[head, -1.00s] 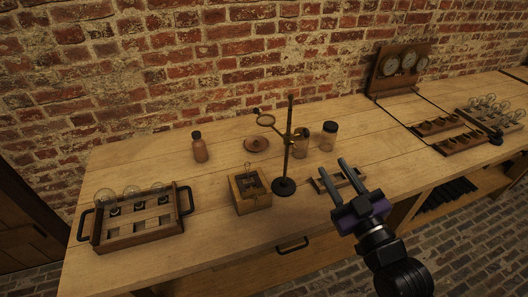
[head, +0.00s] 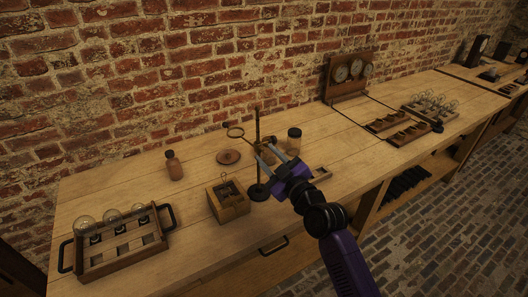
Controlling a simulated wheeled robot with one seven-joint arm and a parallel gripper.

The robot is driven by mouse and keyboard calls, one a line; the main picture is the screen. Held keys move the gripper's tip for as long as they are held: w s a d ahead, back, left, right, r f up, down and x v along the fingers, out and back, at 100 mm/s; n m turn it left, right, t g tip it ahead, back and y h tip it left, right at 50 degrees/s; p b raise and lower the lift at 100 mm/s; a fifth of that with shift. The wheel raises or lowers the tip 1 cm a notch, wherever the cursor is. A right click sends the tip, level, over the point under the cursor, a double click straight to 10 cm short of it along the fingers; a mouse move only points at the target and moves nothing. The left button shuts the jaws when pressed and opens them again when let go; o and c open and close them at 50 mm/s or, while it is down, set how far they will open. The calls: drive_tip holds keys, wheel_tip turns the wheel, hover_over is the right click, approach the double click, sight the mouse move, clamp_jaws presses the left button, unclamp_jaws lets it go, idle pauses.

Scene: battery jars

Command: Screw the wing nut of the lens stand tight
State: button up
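The lens stand has a dark upright rod (head: 258,130) on a round dark base (head: 259,192). A lens ring (head: 235,132) sticks out to the left near the rod's top. My gripper (head: 263,151) is beside the rod at its right, at about the height of the clamp. Its two fingers look apart, with a gap between them. The wing nut is too small and too covered by the fingers to make out. I cannot tell whether a finger touches it.
A wooden box (head: 228,201) stands left of the base. A handled tray with bulbs (head: 120,260) is at the left. A gauge board (head: 349,77) stands at the back right.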

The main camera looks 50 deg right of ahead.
sight(263, 150)
drive_tip(key=shift+x, duration=1.15)
clamp_jaws()
